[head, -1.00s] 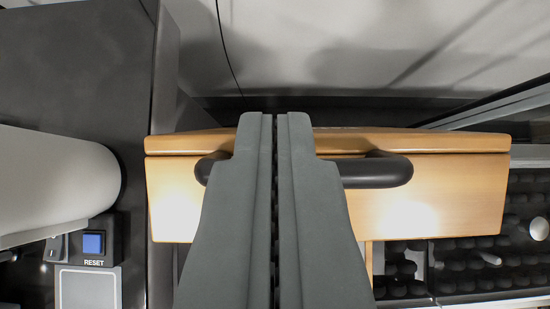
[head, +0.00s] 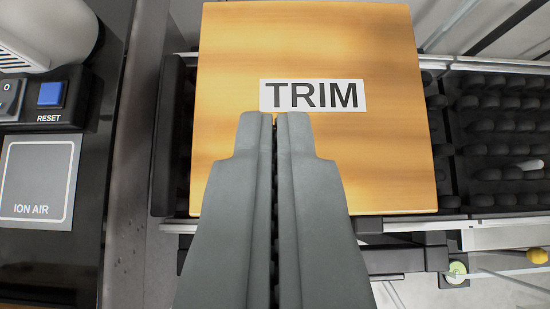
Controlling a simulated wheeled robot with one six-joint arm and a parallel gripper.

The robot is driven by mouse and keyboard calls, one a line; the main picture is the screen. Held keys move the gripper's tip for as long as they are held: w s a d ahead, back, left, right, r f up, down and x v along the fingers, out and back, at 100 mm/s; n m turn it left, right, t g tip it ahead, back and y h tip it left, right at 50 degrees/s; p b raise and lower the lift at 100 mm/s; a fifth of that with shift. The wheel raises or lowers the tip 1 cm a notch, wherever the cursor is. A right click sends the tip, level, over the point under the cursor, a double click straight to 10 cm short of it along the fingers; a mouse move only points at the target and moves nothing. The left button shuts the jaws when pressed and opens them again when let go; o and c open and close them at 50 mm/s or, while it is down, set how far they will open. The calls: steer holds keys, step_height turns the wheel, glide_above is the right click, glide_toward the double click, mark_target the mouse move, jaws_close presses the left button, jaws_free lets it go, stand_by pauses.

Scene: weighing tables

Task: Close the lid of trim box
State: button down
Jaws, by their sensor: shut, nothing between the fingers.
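The trim box shows as a wide light-wood panel (head: 385,150) with a white label reading TRIM (head: 313,95), facing the camera in the head view. I see no gap along its visible edges, but its inside and its dark handle do not show, so I cannot tell from this view how the lid sits. My gripper (head: 274,116) is shut and empty. Its fingertips are in front of the panel, just below the label, and hide part of the panel. I cannot tell whether they touch it.
At the left is a dark unit with a blue RESET button (head: 51,94), an ION AIR plate (head: 38,183) and a pale rounded body (head: 45,30). Black knobbly racks (head: 505,130) lie to the right. A dark bar (head: 400,260) runs below the panel.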

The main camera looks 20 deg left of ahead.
steer(key=s+d+f, duration=0.1)
steer(key=s+f, duration=0.2)
steer(key=f, duration=0.4)
steer(key=s+d+f, duration=0.1)
steer(key=s+f, duration=0.2)
steer(key=f, duration=0.4)
steer(key=shift+s+d+f, duration=0.25)
steer(key=shift+s+d, duration=0.15)
steer(key=shift+r, duration=0.2)
